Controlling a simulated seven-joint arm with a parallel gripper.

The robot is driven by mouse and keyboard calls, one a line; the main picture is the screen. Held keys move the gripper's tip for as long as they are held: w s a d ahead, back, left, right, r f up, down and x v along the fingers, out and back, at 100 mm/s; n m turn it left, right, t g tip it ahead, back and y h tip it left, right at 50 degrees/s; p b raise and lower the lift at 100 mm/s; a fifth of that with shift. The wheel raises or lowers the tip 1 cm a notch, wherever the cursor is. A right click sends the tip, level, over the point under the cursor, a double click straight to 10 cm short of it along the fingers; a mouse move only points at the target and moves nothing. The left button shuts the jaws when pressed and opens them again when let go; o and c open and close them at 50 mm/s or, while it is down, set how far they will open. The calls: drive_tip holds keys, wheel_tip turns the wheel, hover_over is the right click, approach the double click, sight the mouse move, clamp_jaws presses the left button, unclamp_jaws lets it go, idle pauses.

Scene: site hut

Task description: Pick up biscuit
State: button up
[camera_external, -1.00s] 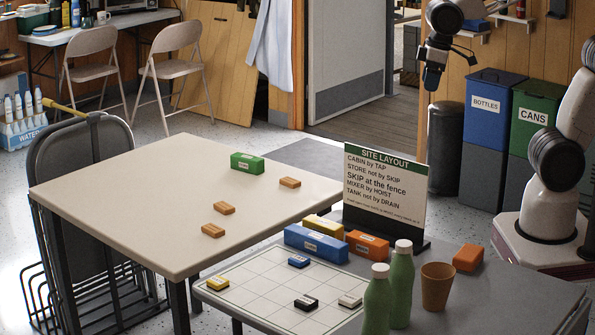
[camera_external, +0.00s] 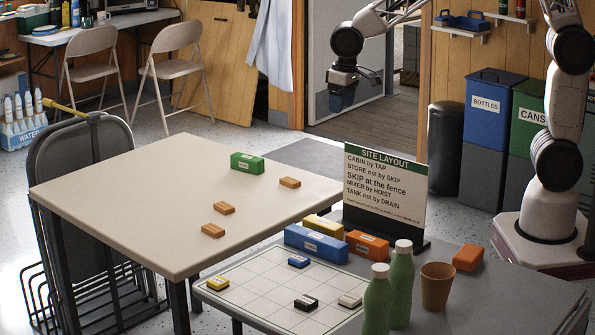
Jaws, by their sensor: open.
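Three small orange-brown blocks, which may be the biscuits, lie on the cream table (camera_external: 120,190). One block (camera_external: 290,183) is near its right corner, one (camera_external: 224,208) near the middle, and one (camera_external: 213,230) just in front of that. They are too small for me to tell whether they are biscuits. My gripper (camera_external: 342,98) hangs high in front of the open doorway, up and to the right of the table and apart from everything on it. It is open and empty; its fingers are dark and small in this view.
A green box (camera_external: 247,163) stands on the cream table. The grey table holds a grid board (camera_external: 262,283) with small labelled blocks, larger boxes (camera_external: 315,244), a sign (camera_external: 385,190), two green bottles (camera_external: 401,285), a cup (camera_external: 437,284) and an orange block (camera_external: 467,257).

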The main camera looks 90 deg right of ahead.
drive_tip(key=w+d+f+m, duration=0.2)
drive_tip(key=w+d+f, duration=0.5)
drive_tip(key=f, duration=0.2)
drive_tip(key=m+g, duration=0.1)
drive_tip(key=m, duration=0.1)
hover_over(290, 180)
wheel_tip(290, 180, down, 11)
drive_tip(key=shift+d+f, duration=0.1)
drive_tip(key=shift+f, duration=0.1)
drive_tip(key=shift+f, duration=1.2)
drive_tip(key=shift+f, duration=0.1)
drive_tip(key=shift+f, duration=2.5)
drive_tip(key=c, duration=1)
